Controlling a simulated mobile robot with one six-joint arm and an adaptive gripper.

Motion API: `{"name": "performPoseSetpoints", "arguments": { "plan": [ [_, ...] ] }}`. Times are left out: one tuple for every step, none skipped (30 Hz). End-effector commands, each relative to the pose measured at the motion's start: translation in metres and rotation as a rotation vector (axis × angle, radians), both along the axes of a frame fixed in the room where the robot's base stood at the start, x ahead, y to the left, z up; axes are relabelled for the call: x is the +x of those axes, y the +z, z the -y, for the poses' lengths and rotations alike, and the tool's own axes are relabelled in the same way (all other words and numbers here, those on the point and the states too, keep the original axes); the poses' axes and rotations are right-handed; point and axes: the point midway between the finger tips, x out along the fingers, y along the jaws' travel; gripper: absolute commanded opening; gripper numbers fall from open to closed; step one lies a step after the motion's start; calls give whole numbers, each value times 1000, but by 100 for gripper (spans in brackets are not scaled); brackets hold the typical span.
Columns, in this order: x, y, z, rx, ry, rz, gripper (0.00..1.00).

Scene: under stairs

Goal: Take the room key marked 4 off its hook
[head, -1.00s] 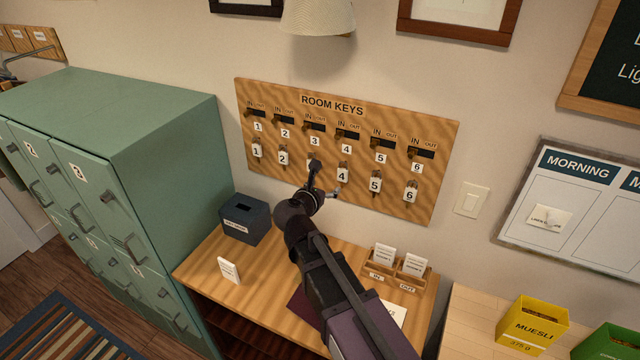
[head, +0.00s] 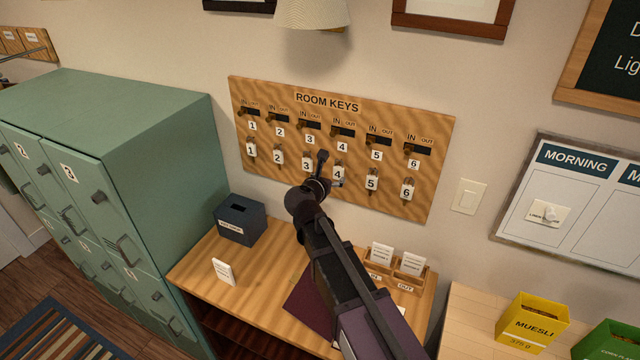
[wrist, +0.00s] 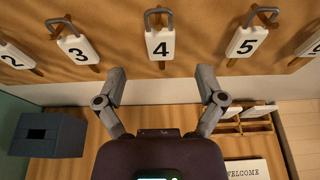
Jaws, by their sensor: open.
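The room key tag marked 4 (head: 338,173) hangs on its hook in the lower row of the wooden ROOM KEYS board (head: 430,165). In the wrist view the white tag 4 (wrist: 162,44) hangs upright from a grey loop, centred between and beyond the fingertips. My gripper (head: 330,168) is in front of the board by tags 3 and 4. In the wrist view my gripper (wrist: 162,82) has its two fingers spread wide with nothing between them. Tag 4 is partly hidden by my gripper in the head view.
Tag 3 (wrist: 80,48) and tag 5 (wrist: 244,42) hang on either side of tag 4. Below the board, a desk (head: 195,268) holds a dark blue box (head: 240,222) and a wooden card holder (head: 410,280). Green lockers (head: 160,130) stand at the left.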

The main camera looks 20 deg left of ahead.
Motion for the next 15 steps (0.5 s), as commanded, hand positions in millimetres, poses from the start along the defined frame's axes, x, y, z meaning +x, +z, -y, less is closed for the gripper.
{"name": "performPoseSetpoints", "arguments": {
  "plan": [
    [9,-4,0,1,-1,0,89],
    [13,-6,1,1,-1,0,89],
    [19,-7,2,1,-1,0,89],
    [23,-8,2,1,-1,0,89],
    [27,-10,3,0,-1,0,89],
    [32,-11,3,0,-1,0,89],
    [35,-12,4,0,-1,0,89],
    [39,-14,4,0,-1,0,89],
    [44,-15,5,0,-1,0,89],
    [47,-16,6,1,-1,0,89],
    [50,-17,6,1,-1,0,89],
    [53,-18,7,1,-1,0,89],
    [56,-18,7,1,-1,0,89],
    [58,-19,8,1,0,0,89],
    [60,-19,8,1,0,0,89]
  ]
}}
